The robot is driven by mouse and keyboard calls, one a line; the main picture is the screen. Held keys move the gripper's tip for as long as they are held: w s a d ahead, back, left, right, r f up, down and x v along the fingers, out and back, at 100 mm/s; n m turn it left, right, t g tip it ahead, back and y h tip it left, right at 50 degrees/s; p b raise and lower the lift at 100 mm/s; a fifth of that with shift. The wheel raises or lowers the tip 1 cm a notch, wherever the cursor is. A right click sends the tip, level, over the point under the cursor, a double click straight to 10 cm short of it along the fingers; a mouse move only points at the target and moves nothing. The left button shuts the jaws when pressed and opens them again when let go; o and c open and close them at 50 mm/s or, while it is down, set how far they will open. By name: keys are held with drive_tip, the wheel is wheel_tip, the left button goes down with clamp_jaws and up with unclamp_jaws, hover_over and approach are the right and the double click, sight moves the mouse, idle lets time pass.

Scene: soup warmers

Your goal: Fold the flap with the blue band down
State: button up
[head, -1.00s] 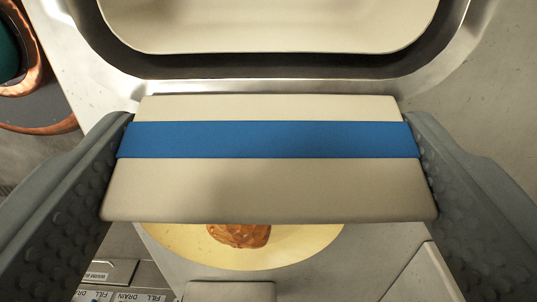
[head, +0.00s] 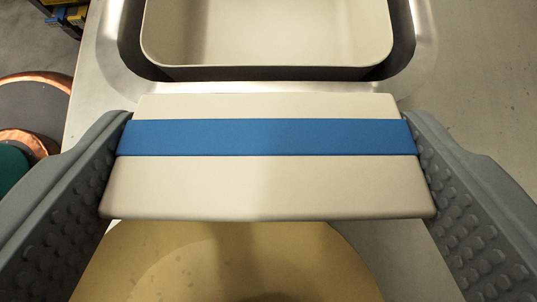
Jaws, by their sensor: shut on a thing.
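The flap (head: 266,187) is a cream panel with a blue band (head: 266,137) running across it, in the middle of the head view. My gripper (head: 268,165) is shut on the flap, one grey studded finger against its left end and one against its right end. The flap's long edges lie level across the picture. Whether the flap is hinged to anything cannot be seen.
A cream pan (head: 265,35) sits in a steel-rimmed well beyond the flap. A yellow round plate (head: 230,262) lies below the flap's near edge. Copper-rimmed round pots (head: 35,95) stand at the left. Steel counter (head: 475,60) is bare at the right.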

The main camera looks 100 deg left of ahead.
sight(266, 199)
drive_tip(key=shift+d+f+g+y, duration=0.1)
drive_tip(key=shift+f+g+y, duration=0.1)
drive_tip(key=shift+y, duration=0.4)
drive_tip(key=shift+d+f+g+y, duration=0.1)
drive_tip(key=shift+f+y, duration=0.05)
drive_tip(key=shift+y, duration=0.45)
drive_tip(key=o, duration=0.9)
wheel_tip(266, 199, up, 10)
drive_tip(key=shift+f, duration=0.1)
